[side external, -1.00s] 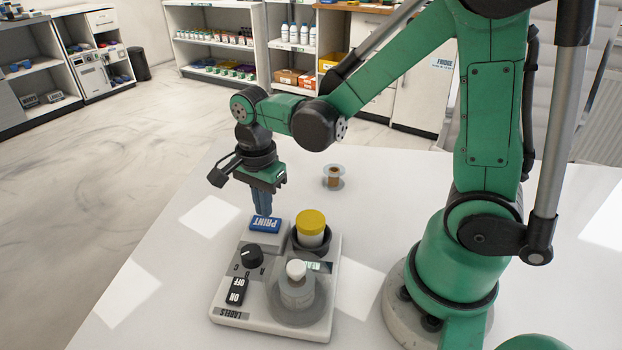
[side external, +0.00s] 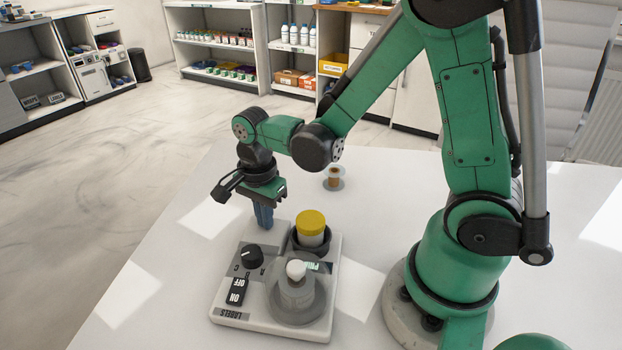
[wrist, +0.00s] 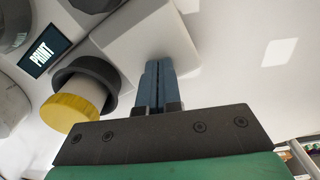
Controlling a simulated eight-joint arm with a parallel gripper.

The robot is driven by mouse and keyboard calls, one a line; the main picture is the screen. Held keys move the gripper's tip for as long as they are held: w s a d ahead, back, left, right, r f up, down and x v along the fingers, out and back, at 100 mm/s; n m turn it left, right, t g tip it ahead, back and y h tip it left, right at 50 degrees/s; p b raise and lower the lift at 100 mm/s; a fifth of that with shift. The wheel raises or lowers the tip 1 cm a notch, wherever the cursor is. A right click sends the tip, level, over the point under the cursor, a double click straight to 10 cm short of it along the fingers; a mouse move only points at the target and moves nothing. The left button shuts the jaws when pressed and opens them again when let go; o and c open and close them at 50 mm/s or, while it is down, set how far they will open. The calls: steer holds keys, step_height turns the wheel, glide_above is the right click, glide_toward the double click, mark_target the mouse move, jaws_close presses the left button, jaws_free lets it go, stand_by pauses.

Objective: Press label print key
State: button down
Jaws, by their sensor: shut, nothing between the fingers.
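The white label unit (side external: 222,311) lies on the table, marked LABELS. My gripper (side external: 265,228) is shut and empty, pointing down at the unit's far left corner, where the blue PRINT key stood. The key's blue top no longer shows; it looks sunk, or is hidden by the fingers. In the wrist view, my gripper (wrist: 154,66) has its blue tips against the white surface. The small display (side external: 318,267) is partly hidden by the white knob in the side view; in the wrist view the display (wrist: 42,50) reads PRINT.
On the unit are a black dial (side external: 252,256), an ON/OFF switch (side external: 236,291), a yellow-lidded pot (side external: 311,222) in a dark holder, and a grey round part with a white knob (side external: 296,269). A small spool (side external: 334,178) stands behind. The table's left side is clear.

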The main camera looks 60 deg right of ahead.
steer(key=shift+f, duration=0.2)
step_height(320, 180, up, 8)
steer(key=shift+r, duration=0.25)
stand_by(0.4)
stand_by(0.5)
steer(key=s+r+n+t, duration=0.1)
steer(key=n+t, duration=0.1)
steer(key=n, duration=0.4)
steer(key=s+r+n+t, duration=0.1)
steer(key=n+t, duration=0.1)
steer(key=n, duration=0.4)
steer(key=s+r+n+t, duration=0.1)
steer(key=n+t, duration=0.2)
steer(key=n, duration=0.3)
steer(key=shift+d, duration=0.2)
stand_by(2.1)
